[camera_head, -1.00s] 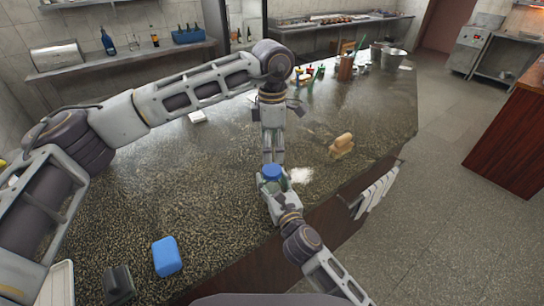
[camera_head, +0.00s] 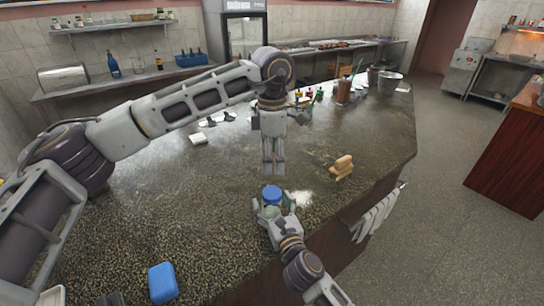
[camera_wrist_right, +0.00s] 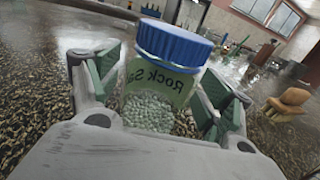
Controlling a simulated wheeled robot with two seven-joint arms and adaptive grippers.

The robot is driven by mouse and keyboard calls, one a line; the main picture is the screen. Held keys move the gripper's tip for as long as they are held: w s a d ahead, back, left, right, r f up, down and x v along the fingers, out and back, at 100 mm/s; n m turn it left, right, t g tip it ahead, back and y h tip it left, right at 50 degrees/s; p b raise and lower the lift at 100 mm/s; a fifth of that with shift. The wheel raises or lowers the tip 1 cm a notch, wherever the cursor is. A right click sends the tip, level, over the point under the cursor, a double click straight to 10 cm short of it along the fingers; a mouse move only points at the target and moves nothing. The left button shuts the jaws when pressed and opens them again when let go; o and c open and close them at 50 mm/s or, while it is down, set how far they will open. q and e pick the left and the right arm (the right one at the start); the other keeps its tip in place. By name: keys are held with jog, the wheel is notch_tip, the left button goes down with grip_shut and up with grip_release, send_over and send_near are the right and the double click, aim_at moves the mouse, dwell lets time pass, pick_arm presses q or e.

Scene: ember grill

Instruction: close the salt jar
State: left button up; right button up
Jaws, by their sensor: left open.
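The salt jar (camera_wrist_right: 160,92) is clear, with a pale green label reading "Rock Sa…" in mirrored letters and pale grains inside. Its blue lid (camera_wrist_right: 173,42) sits on top; I cannot tell how tightly it is turned. The lid also shows in the head view (camera_head: 271,194).
The dark speckled counter (camera_head: 210,220) is largely clear around the jar. A light-brown wooden block-like object (camera_head: 342,166) lies to its right, near the edge where cloths (camera_head: 376,215) hang. A blue box (camera_head: 162,283) lies front left. Small bottles and a brown container (camera_head: 343,91) stand farther back.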

jog(key=shift+s, duration=0.1)
dwell(0.3)
jog(key=v, duration=1.2)
dwell(0.6)
jog(key=shift+r, duration=0.1)
dwell(0.4)
notch_tip(320, 180, up, 9)
jog(key=p, duration=0.9)
jog(key=shift+r+p, duration=0.5)
jog(key=shift+p, duration=0.05)
